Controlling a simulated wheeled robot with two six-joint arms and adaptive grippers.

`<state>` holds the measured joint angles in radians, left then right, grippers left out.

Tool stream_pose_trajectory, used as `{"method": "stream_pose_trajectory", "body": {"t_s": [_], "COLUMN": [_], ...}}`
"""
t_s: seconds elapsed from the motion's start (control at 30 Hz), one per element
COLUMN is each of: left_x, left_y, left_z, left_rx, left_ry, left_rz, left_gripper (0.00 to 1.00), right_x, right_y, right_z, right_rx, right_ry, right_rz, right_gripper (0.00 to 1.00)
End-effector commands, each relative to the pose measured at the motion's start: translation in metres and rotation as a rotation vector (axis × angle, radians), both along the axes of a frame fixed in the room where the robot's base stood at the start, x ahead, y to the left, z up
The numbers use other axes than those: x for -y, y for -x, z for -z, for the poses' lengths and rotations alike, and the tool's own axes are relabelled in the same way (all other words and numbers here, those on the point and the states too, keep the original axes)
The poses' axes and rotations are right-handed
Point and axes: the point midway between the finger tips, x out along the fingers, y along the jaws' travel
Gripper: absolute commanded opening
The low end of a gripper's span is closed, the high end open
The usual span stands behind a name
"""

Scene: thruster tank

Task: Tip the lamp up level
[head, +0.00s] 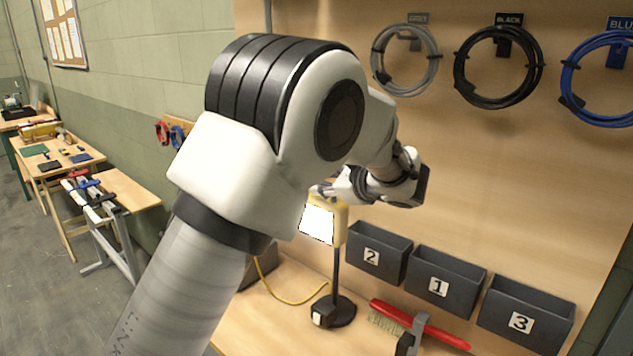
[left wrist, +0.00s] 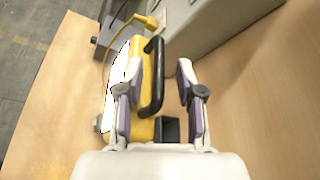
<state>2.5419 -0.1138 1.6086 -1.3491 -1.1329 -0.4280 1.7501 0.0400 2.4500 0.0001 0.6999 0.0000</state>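The work lamp (head: 341,223) has a yellow housing and a bright white face. It sits on a black post with a round black base on the bench, its face towards the left of the head view; its exact tilt is hard to judge. In the left wrist view, the lamp's yellow body (left wrist: 136,82) and black handle (left wrist: 155,78) lie between the spread fingers of my left gripper (left wrist: 158,100). The gripper is open, with a visible gap to the handle on the right. In the head view my left arm hides part of the lamp's surroundings. My right gripper is not seen.
Dark bins numbered 2 (head: 378,257), 1 (head: 445,283) and 3 (head: 525,317) line the panel's foot. A red-handled brush (head: 436,331) lies in front. A yellow cable (head: 292,299) runs across the bench. Cable coils (head: 497,67) hang above.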

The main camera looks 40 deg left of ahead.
Motion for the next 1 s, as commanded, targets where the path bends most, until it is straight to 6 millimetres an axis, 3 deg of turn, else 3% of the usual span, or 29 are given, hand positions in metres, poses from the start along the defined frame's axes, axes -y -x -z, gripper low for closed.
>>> {"method": "stream_pose_trajectory", "body": {"t_s": [0.2, 0.33, 1.0], "left_x": [0.052, 0.072, 0.078], "left_y": [0.016, 0.022, 0.024], "left_z": [-0.02, -0.027, -0.029], "left_rx": [0.001, 0.001, 0.0], "left_ry": [-0.005, -0.004, 0.0], "left_rz": [0.003, 0.002, 0.0], "left_gripper": [0.37, 0.37, 0.37], "right_x": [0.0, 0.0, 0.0], "right_y": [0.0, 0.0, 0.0], "right_z": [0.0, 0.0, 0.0], "right_rx": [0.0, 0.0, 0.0], "right_ry": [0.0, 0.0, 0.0], "right_rz": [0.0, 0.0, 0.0], "right_gripper": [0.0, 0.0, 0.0]}}
